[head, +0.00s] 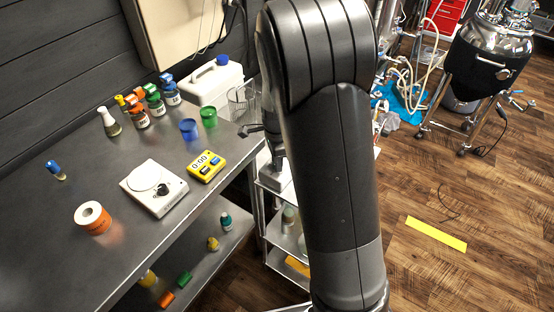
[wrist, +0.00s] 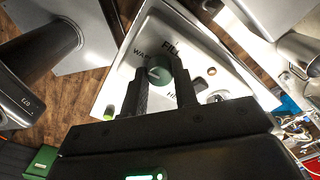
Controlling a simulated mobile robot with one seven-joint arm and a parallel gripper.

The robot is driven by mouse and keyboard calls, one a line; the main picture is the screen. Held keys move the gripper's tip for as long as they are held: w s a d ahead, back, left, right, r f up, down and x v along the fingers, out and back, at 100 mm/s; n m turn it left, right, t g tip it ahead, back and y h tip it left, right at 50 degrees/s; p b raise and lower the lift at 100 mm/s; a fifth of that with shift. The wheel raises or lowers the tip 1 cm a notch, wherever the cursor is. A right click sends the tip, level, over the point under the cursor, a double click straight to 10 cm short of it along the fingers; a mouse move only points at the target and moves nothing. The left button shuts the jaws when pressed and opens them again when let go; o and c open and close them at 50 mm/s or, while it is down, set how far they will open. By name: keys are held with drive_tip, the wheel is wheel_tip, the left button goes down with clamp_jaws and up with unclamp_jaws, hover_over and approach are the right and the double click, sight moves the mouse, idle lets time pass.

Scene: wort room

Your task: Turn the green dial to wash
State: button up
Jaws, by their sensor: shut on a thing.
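The green dial (wrist: 158,72) sits on a white panel (wrist: 210,60) in the wrist view. A pale mark shows on its face. Dark labels stand around it: FILL is above it, and a word starting WA, partly cut off, is to its upper left. Another label below right is partly hidden by a finger. My gripper (wrist: 162,88) is shut on the dial, with one finger on each side. In the head view my arm covers the middle, and I cannot make out the dial there.
A steel bench (head: 60,245) at left holds a white scale (head: 154,188), a yellow timer (head: 207,166), an orange roll (head: 93,218), bottles and a white jug (head: 212,85). A steel tank (head: 490,50) stands at back right. Wooden floor with a yellow strip (head: 436,233) is open at right.

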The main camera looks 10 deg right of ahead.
drive_tip(key=o, duration=1)
wheel_tip(320, 180, up, 11)
drive_tip(key=shift+f, duration=0.15)
